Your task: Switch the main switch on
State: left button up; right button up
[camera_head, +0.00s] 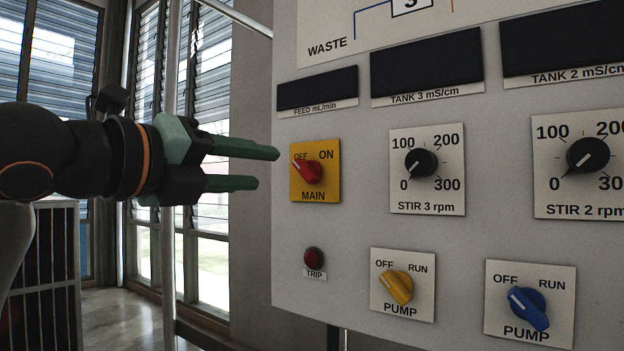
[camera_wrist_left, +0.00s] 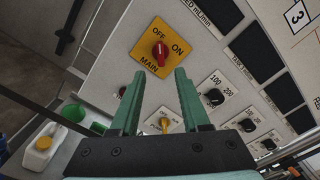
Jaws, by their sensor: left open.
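The main switch is a red knob (camera_head: 308,171) on a yellow plate (camera_head: 328,183) marked OFF, ON and MAIN, at the left side of the grey panel. Its pointer is turned toward OFF. My left gripper (camera_head: 268,168) is open and empty, with its green fingers pointing at the panel, just left of the switch and apart from it. In the left wrist view the red knob (camera_wrist_left: 160,50) on its yellow plate (camera_wrist_left: 148,62) lies beyond the two fingertips (camera_wrist_left: 159,75), roughly centred between them. My right gripper is not in view.
Below the switch is a small red TRIP button (camera_head: 314,258). Nearby are a yellow pump knob (camera_head: 397,287), a blue pump knob (camera_head: 528,307), and black stir dials (camera_head: 421,162) (camera_head: 588,155). The displays (camera_head: 427,68) are dark. A white container (camera_wrist_left: 42,148) shows low in the wrist view.

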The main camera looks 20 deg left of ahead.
aim_at(302, 171)
pick_arm(q)
jog(key=x, duration=0.9)
jog(key=shift+w+r+p, duration=0.1)
jog(key=shift+w+p, duration=0.05)
jog(key=shift+p, duration=0.45)
jog(key=shift+w+d, duration=0.1)
jog(key=shift+w, duration=0.1)
grip_shut()
dwell(0.9)
